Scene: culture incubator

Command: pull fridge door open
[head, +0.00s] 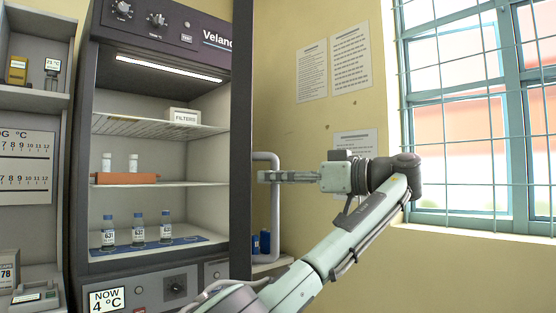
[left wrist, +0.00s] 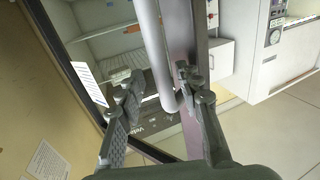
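The fridge is the dark-framed cabinet (head: 83,150) at the left of the head view. Its inside shows lit and uncovered. A tall dark door panel (head: 242,110) stands nearly edge-on at the cabinet's right side and cuts off the "Veland" sign. A grey tubular handle (head: 274,215) sticks out to its right. My left gripper (head: 264,177) is level with the handle's upper part and crosses it. In the left wrist view, the open fingers of my left gripper (left wrist: 158,85) stand on either side of the handle (left wrist: 149,45). Contact cannot be told. My right gripper is not in view.
Bottles (head: 138,234) stand on the fridge's lower shelf, a red rack (head: 125,179) above them and a filters box (head: 182,116) higher up. Blue containers (head: 264,241) sit beyond the handle. A barred window (head: 470,110) is at right. Shelving (head: 32,97) is at left.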

